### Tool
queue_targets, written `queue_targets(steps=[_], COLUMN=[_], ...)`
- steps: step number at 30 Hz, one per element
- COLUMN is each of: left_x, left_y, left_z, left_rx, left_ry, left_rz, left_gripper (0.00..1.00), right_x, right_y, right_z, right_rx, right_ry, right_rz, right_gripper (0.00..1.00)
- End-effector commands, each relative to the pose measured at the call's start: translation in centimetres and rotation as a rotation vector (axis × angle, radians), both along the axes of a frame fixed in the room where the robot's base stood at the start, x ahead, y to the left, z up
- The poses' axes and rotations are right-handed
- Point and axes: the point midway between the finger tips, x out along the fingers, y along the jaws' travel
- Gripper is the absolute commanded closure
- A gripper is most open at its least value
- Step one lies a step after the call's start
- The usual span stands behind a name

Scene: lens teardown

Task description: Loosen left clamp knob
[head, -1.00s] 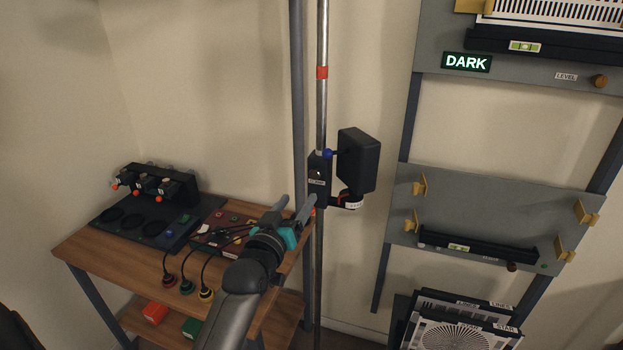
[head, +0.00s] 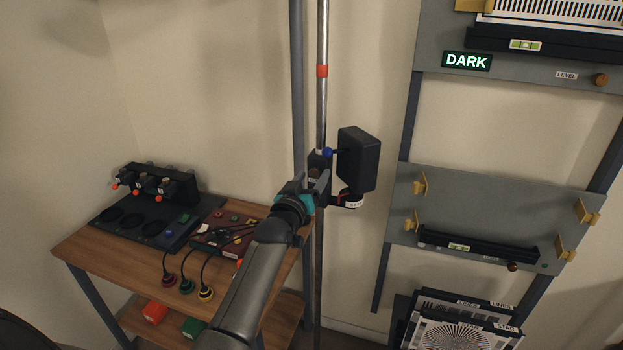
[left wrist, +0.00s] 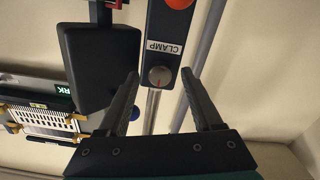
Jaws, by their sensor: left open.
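The clamp knob (left wrist: 160,76) is a small round grey knob with a red mark, on a black clamp block (left wrist: 168,18) labelled CLAMP. In the left wrist view it lies between the fingers of my left gripper (left wrist: 158,80), which is open, with a gap on both sides. In the head view my left gripper (head: 313,182) is at the clamp on the vertical pole (head: 322,110) and hides most of the block and knob. My right gripper is not in view.
A black box-shaped head (head: 358,160) sits just right of the clamp, close to the fingers. A grey upright (head: 297,90) stands left of the pole. A wooden table (head: 100,245) with devices and cables is at left. A grey rack panel (head: 490,205) is at right.

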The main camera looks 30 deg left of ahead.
Motion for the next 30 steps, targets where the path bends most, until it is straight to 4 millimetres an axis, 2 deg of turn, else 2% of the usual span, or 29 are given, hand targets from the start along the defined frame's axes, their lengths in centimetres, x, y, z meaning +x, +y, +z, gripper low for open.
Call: queue_targets(steps=[5, 22, 30], left_x=[-0.01, -0.03, -0.04], left_y=[0.00, 0.00, 0.00], left_z=[0.02, 0.00, -0.01], left_rx=[0.000, 0.000, -0.002], left_ry=[0.000, 0.000, 0.000], left_rz=[0.000, 0.000, 0.000], left_gripper=[0.35, 1.00, 1.00], right_x=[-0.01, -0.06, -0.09], right_y=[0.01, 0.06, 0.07], right_z=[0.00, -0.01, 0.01], right_rx=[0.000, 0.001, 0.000], right_ry=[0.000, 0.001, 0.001], right_rz=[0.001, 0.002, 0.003], right_gripper=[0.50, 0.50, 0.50])
